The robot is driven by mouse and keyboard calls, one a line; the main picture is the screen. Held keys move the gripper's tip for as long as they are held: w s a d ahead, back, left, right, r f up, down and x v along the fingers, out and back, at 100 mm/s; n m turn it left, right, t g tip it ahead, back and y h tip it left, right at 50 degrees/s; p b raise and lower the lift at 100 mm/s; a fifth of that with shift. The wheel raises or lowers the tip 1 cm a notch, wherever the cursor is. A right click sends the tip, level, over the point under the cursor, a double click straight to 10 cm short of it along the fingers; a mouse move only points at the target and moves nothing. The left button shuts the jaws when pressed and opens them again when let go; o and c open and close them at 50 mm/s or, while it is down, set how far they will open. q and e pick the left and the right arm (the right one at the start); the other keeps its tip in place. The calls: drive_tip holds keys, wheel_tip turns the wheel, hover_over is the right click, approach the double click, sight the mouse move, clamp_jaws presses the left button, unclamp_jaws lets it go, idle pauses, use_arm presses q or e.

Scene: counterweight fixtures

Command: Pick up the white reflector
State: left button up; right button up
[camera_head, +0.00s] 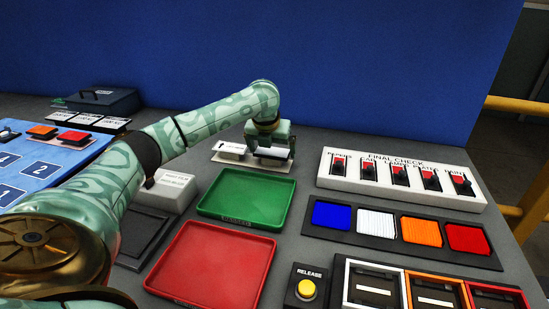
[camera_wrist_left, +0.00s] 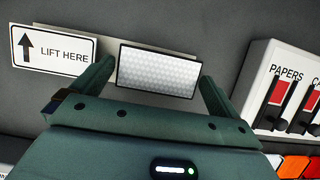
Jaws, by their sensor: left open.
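The white reflector (camera_wrist_left: 158,72) shows in the left wrist view as a pale panel with a honeycomb texture and a dark rim, lying on a light plate. My left gripper (camera_wrist_left: 156,76) is open, with one finger at each side of the panel. I cannot tell whether the fingers touch it. In the head view, my left gripper (camera_head: 272,151) points down over the far part of the bench and hides most of the panel. A white square (camera_head: 376,223) also sits in the black colour strip, between blue and orange. My right gripper is not in view.
A "LIFT HERE" sign (camera_wrist_left: 53,49) lies left of the reflector. The "FINAL CHECK" switch panel (camera_head: 400,181) stands to its right. A green tray (camera_head: 245,222), a red tray (camera_head: 212,265) and a yellow release button (camera_head: 306,289) are nearer. A blue wall rises behind.

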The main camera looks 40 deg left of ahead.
use_arm(q)
drive_tip(key=shift+r, duration=0.25)
drive_tip(key=shift+s, duration=0.1)
drive_tip(key=c, duration=0.7)
drive_tip(key=shift+o, duration=0.2)
